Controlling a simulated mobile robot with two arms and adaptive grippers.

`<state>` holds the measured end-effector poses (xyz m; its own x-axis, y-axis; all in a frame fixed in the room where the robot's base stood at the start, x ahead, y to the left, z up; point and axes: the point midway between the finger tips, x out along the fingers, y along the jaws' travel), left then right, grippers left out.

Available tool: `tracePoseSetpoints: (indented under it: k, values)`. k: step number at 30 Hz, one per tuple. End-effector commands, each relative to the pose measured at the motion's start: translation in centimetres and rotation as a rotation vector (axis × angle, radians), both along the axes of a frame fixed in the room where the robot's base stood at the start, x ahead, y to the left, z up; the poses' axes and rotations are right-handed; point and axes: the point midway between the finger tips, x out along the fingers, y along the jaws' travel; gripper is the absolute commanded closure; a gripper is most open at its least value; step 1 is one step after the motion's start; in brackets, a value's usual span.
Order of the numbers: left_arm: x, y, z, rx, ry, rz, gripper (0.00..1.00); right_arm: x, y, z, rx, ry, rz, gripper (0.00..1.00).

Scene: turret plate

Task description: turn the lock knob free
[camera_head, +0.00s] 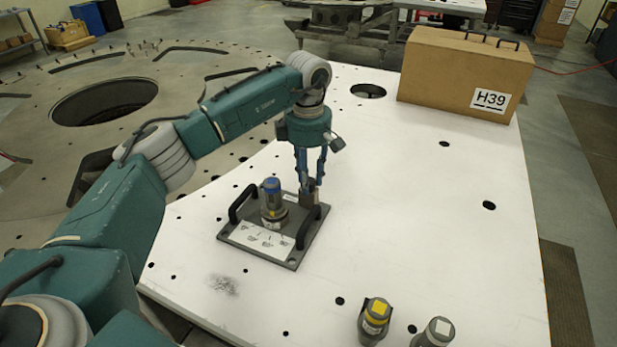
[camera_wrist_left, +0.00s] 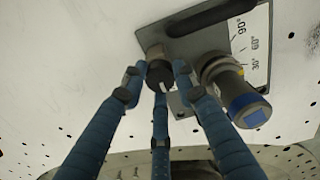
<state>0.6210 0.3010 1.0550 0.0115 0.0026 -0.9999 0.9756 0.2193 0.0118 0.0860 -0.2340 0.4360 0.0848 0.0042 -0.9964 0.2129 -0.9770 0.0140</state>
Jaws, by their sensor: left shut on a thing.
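The lock knob (camera_wrist_left: 160,73) is a small dark round knob with a white mark, at a corner of the grey turret plate (camera_head: 262,252). My left gripper (camera_head: 311,182) reaches down from above and is shut on the knob; its blue fingers stand around it in the left wrist view (camera_wrist_left: 157,80). In the head view the fingers partly hide the knob. A grey turret with a blue cap (camera_head: 271,185) stands upright on the plate; it also shows in the left wrist view (camera_wrist_left: 246,108). My right gripper is not in view.
Two black handles rise from the plate, one on the left (camera_head: 241,203) and one on the right (camera_head: 306,228). A white angle label (camera_head: 262,238) lies on the plate. Yellow-topped (camera_head: 375,318) and white-topped (camera_head: 434,333) cylinders stand near the front. A brown case (camera_head: 450,80) is at the back.

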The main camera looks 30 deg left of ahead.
Motion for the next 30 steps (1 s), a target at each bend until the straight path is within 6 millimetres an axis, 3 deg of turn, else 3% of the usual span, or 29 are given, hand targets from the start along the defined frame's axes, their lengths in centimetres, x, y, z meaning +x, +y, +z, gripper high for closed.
tracePoseSetpoints:
  k: [11, 30]
  values:
    - [0.0, 0.0, 0.0, 0.000, 0.000, 0.163, 0.97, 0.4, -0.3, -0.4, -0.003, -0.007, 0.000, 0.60]
    - [0.0, 0.0, 0.0, 0.000, -0.001, 0.759, 0.97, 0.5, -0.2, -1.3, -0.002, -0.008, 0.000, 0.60]
